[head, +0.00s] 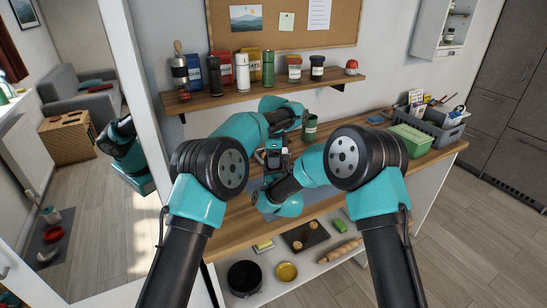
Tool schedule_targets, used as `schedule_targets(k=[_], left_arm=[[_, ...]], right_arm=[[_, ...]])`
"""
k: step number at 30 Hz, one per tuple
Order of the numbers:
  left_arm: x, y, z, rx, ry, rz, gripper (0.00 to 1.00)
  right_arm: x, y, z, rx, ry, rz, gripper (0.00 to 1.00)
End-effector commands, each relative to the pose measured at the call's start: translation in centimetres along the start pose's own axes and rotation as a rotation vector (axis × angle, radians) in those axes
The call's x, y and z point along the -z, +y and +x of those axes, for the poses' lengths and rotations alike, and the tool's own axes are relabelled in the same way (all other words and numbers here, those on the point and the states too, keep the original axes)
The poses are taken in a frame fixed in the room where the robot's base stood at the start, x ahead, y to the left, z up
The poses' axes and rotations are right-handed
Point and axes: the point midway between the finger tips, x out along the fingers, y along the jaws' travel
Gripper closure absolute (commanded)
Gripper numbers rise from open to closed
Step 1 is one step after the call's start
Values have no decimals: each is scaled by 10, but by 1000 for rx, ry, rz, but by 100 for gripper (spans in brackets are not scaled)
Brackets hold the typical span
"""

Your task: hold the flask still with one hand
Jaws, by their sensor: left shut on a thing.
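My left arm bends over the wooden worktop (240,232), and its gripper (273,157) is near the middle of the top, behind my right arm's wrist. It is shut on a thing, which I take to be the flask. The flask is almost wholly hidden by the gripper and arms, so its shape and tilt cannot be made out. My right arm folds inward in front of the left gripper. Its own fingers are hidden behind its links.
A dark green mug (310,128) stands just right of the left arm. A green box (411,140) and a grey crate (437,127) are at the right. A wall shelf (210,100) with bottles and jars is above. A mirror stands at the left.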

Motion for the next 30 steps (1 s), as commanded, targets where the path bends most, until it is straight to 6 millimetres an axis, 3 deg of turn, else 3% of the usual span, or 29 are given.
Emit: schedule_targets(k=[30], left_arm=[[0,0,-1,1,-1,-1359,59]], right_arm=[[0,0,0,0,-1,0,100]])
